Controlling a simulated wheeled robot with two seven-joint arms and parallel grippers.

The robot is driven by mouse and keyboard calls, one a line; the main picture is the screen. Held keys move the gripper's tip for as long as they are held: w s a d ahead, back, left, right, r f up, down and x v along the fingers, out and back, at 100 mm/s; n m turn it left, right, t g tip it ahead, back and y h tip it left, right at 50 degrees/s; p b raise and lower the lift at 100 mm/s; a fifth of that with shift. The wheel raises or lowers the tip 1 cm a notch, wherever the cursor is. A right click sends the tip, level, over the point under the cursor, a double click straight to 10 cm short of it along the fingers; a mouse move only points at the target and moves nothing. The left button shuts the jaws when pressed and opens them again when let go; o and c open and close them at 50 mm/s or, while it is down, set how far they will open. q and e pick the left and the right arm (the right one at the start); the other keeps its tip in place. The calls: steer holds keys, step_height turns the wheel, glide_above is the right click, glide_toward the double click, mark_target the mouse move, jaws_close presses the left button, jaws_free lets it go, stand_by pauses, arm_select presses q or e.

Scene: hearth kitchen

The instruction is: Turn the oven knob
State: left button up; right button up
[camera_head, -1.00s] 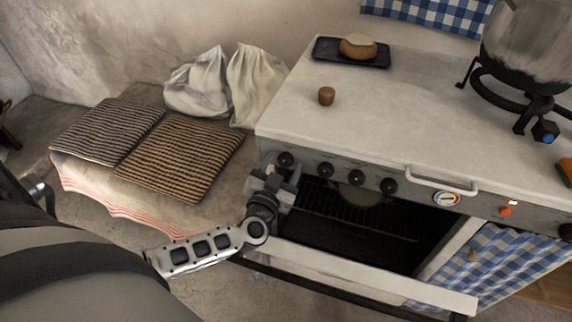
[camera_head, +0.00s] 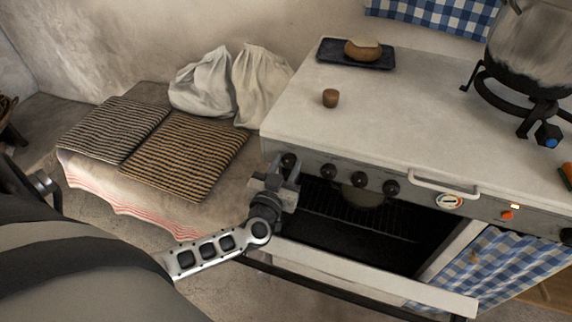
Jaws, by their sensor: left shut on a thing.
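The oven front has a row of several dark round knobs along its upper panel. My left gripper (camera_head: 279,170) is at the leftmost oven knob (camera_head: 289,160), shut on it, its fingers partly hiding it. The other knobs (camera_head: 328,170) to its right are free. The oven (camera_head: 370,215) stands below the panel with its door (camera_head: 375,277) lowered, showing a dark inside with a rack. My right gripper is not in view.
The white stove top (camera_head: 400,105) holds a small brown cylinder (camera_head: 330,98), a dark tray (camera_head: 335,53) with a bread-like thing (camera_head: 363,48), and a large pot (camera_head: 530,55) on a burner. Striped cushions (camera_head: 185,155) and white sacks (camera_head: 200,85) lie on the bench at left.

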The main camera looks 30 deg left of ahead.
arm_select(q)
steer(key=n, duration=0.5)
steer(key=shift+f, duration=0.1)
steer(key=n, duration=0.6)
steer(key=shift+a, duration=0.15)
steer(key=shift+n, duration=0.3)
steer(key=o, duration=1)
steer(key=shift+s, duration=0.15)
steer(key=b+v, duration=0.1)
steer(key=v, duration=1.4)
steer(key=shift+s, duration=0.4)
